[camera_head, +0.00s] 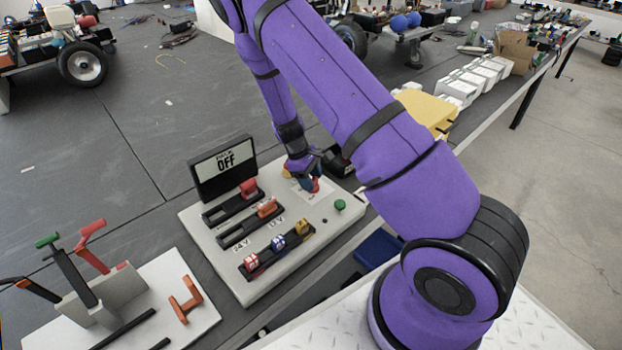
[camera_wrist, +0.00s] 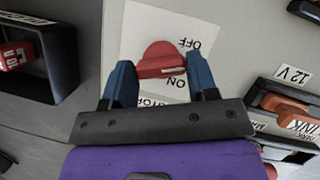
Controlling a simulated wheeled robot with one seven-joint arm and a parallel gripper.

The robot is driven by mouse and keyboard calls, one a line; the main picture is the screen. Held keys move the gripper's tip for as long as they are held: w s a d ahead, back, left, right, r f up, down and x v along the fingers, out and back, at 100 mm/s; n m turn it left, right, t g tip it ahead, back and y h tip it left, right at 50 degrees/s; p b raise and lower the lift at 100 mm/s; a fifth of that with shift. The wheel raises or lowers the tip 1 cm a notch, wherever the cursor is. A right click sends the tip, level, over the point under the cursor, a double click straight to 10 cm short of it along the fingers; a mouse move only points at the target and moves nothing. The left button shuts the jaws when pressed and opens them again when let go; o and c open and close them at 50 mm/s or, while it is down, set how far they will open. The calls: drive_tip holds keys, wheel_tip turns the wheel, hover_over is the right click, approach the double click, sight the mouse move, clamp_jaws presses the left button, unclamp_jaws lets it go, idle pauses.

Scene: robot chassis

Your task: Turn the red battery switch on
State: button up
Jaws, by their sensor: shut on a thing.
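The red battery switch (camera_wrist: 162,60) is a round red knob with a raised bar, on a white label with the words OFF and ON, upside down in the wrist view. The bar lies nearly crosswise there. My gripper (camera_wrist: 159,64) has its blue fingers at the two ends of the bar, shut on it. In the head view my gripper (camera_head: 304,176) is at the back right of the light panel (camera_head: 215,240), and the red switch (camera_head: 315,186) shows partly, next to the fingers. The display (camera_head: 223,168) on the panel reads OFF.
Red and orange sliders (camera_head: 267,207) and a row of red, blue and yellow rockers (camera_head: 278,243) stand left of my gripper. A green button (camera_head: 340,205) is at the panel's right. A board with levers (camera_head: 150,300) lies at the front left.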

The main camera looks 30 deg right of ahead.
drive_tip(key=m, duration=0.2)
drive_tip(key=m+y, duration=0.1)
drive_tip(key=shift+w+d+m+g, duration=0.1)
drive_tip(key=shift+d+m+g, duration=0.05)
drive_tip(key=shift+m+g, duration=0.2)
drive_tip(key=m+y, duration=0.1)
drive_tip(key=m, duration=0.2)
drive_tip(key=shift+d+m+y, duration=0.1)
drive_tip(key=shift+m+y, duration=0.25)
drive_tip(key=shift+y, duration=0.05)
drive_tip(key=m+y, duration=0.1)
drive_tip(key=m, duration=0.2)
drive_tip(key=m+y, duration=0.1)
drive_tip(key=m, duration=0.2)
drive_tip(key=shift+d, duration=0.1)
drive_tip(key=shift+m, duration=0.3)
drive_tip(key=o, duration=0.9)
drive_tip(key=shift+o, duration=0.2)
drive_tip(key=v, duration=1.1)
drive_tip(key=shift+s+d, duration=0.2)
drive_tip(key=shift+s, duration=0.15)
